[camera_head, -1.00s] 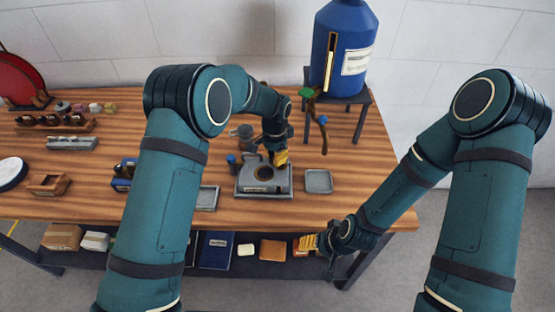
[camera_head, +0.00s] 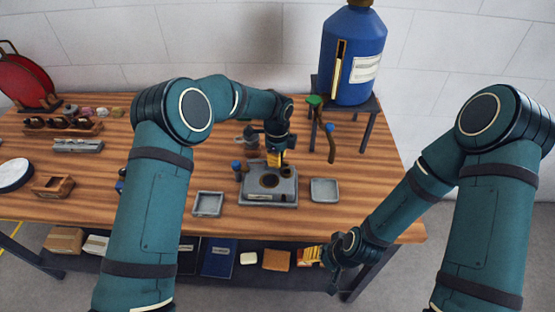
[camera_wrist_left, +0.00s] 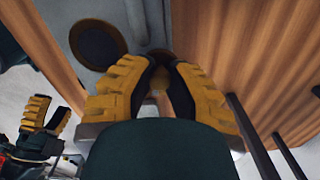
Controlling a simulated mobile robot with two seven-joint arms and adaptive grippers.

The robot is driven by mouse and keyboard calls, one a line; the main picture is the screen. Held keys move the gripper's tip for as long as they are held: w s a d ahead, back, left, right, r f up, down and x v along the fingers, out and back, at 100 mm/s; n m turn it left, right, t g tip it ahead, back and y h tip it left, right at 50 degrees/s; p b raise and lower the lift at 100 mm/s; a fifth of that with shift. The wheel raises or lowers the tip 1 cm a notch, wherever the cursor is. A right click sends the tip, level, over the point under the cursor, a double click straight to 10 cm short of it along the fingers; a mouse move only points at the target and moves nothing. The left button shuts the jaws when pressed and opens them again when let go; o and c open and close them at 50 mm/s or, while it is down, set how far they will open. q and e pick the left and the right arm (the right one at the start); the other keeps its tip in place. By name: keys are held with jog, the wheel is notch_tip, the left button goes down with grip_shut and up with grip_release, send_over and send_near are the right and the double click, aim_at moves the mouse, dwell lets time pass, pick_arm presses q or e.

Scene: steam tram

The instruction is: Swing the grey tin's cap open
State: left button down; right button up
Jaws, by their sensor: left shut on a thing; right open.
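The disc also shows in the left wrist view (camera_wrist_left: 97,43). A smaller dark round spot (camera_head: 286,171) shows at its back right. My left gripper (camera_head: 275,160) points down over the tin's back edge, its yellow fingers closed on a small piece that seems to be the cap. The left wrist view shows a small tan bit (camera_wrist_left: 155,88) between the fingers, which hide most of it. My right gripper (camera_head: 330,272) is open and empty, low before the table's front edge.
Shallow grey trays stand left (camera_head: 208,204) and right (camera_head: 324,190) of the tin. A blue-topped item (camera_head: 237,168) is close on its left. A big blue bottle (camera_head: 352,60) stands on a stool (camera_head: 369,105) behind, with a brown hanging piece (camera_head: 331,145).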

pick_arm(q)
jog(key=shift+w+m, duration=0.2)
jog(key=shift+m, duration=0.4)
jog(key=c, duration=0.9)
grip_release()
jog(key=shift+o, duration=0.2)
notch_tip(320, 180, up, 12)
